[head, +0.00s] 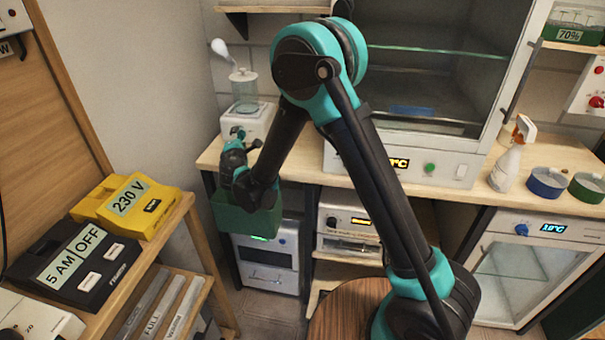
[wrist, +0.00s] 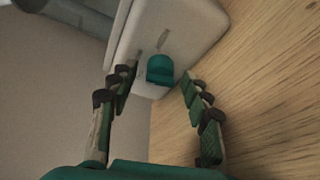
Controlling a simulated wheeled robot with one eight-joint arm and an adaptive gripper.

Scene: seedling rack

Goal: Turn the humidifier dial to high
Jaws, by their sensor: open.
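The humidifier (head: 252,121) is a white box with a clear tank and a pale mist nozzle on top, at the left end of the wooden bench. In the wrist view its white housing (wrist: 185,27) appears tilted. Its teal dial (wrist: 160,69) sticks out from the front face, with small grey marks beside it. My gripper (wrist: 156,78) is open and empty, its fingers on either side of the dial and apart from it. In the head view my gripper (head: 236,150) is just in front of the humidifier, and my arm partly hides it. The dial's setting cannot be read.
The wooden bench top (head: 210,157) runs beneath the humidifier. A glass-fronted cabinet (head: 440,165) stands to its right. A spray bottle (head: 509,163) and round tubs (head: 547,183) stand farther right. A yellow 230 V box (head: 155,213) and a black timer box (head: 75,270) sit on the left shelf.

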